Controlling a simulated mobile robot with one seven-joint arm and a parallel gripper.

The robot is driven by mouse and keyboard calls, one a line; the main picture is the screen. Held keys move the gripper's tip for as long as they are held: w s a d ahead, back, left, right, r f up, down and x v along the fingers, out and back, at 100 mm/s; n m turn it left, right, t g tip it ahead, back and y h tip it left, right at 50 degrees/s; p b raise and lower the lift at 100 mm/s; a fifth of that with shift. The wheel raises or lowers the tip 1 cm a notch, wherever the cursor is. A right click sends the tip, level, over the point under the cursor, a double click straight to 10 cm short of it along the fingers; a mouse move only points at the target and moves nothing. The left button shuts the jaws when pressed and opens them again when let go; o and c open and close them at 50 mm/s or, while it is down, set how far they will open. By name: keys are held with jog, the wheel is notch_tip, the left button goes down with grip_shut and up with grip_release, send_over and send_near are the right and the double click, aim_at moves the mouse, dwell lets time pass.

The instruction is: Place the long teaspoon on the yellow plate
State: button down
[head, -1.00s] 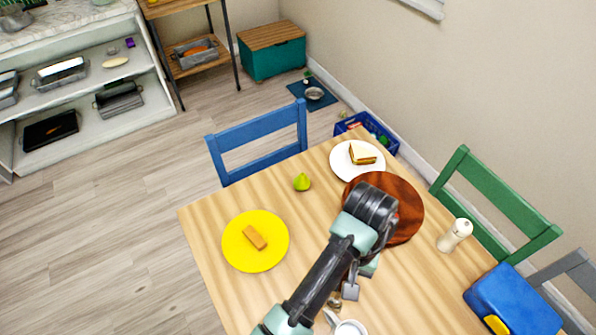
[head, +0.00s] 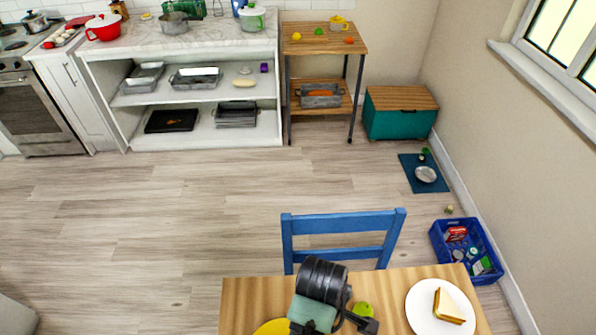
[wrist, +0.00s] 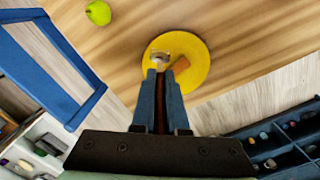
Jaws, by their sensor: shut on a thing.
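The yellow plate (wrist: 200,70) lies on the wooden table, with a brown-orange piece of food (wrist: 181,66) on it. In the head view only an edge of the plate (head: 270,328) shows at the bottom. My gripper (wrist: 161,74) is shut on what looks like the long teaspoon; a pale, shiny end (wrist: 161,56) shows just beyond the fingertips. In the wrist view this end overlaps the plate's left part, beside the food. I cannot tell its height above the plate. Most of the teaspoon is hidden by the fingers.
A green pear (wrist: 98,12) is on the table, away from the plate. A white plate with a sandwich (head: 448,308) stands at the table's right. A blue chair (head: 342,222) is at the far table edge. A blue crate (head: 468,250) sits on the floor.

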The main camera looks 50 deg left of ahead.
jog(key=s+a+f+n, duration=0.1)
jog(key=s+a+n, duration=0.55)
jog(key=s, duration=0.25)
notch_tip(320, 180, down, 10)
jog(key=p, duration=0.1)
jog(key=shift+f+y, duration=0.15)
jog(key=shift+y, duration=0.15)
jog(key=shift+s+d, duration=0.1)
jog(key=shift+f, duration=0.2)
jog(key=c, duration=0.9)
grip_release()
jog(key=shift+c, duration=0.2)
